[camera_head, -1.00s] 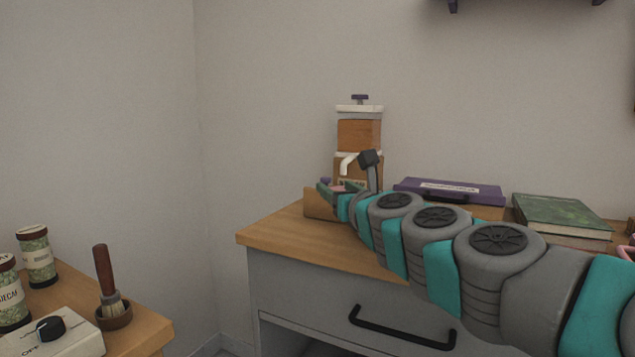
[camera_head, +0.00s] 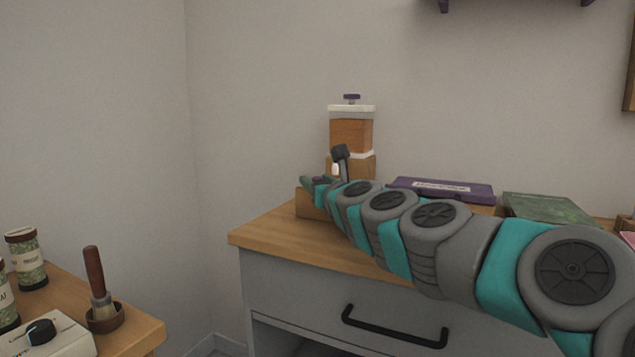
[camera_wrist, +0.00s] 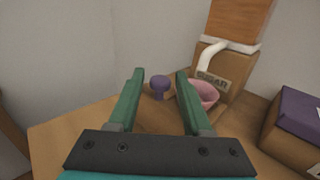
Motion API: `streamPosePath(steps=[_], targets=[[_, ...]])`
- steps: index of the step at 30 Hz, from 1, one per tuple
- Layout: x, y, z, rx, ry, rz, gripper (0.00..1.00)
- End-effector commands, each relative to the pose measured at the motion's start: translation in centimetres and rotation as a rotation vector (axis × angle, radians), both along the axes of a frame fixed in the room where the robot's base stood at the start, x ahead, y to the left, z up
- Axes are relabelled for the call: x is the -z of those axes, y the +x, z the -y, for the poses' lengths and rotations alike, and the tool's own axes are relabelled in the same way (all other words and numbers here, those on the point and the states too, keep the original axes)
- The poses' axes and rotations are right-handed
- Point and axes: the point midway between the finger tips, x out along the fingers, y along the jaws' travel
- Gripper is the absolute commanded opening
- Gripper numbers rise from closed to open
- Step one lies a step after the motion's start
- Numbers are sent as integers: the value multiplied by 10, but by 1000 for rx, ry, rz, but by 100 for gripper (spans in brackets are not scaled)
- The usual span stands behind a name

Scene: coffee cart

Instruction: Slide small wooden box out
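The small wooden box (camera_head: 308,204) stands near the left end of the wooden counter, mostly hidden behind my arm in the head view. In the wrist view a brown wooden surface (camera_wrist: 158,118), seemingly its top, lies below and between my fingers. A purple knob (camera_wrist: 160,83) shows between the fingertips, apart from both. My gripper (camera_wrist: 160,76) is open, its two green fingers spread and nothing clasped between them. In the head view my gripper (camera_head: 311,185) is small and partly hidden, at the box's top.
A pink bowl (camera_wrist: 204,94) sits close beside the right finger. Behind it stands the sugar dispenser (camera_head: 351,136). A purple case (camera_head: 440,189) and a green book (camera_head: 547,208) lie to the right. Bare counter (camera_head: 262,229) shows at the left, above a drawer with a black handle (camera_head: 394,328).

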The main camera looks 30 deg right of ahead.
Motion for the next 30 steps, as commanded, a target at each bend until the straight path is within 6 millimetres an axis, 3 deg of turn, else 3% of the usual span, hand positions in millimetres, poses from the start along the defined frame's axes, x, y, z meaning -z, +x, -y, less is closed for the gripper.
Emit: streamPosePath(steps=[2, 12, 30], targets=[[0, 0, 0, 0, 0, 0, 39], [0, 0, 0, 0, 0, 0, 1], [0, 0, 0, 0, -1, 1, 0]])
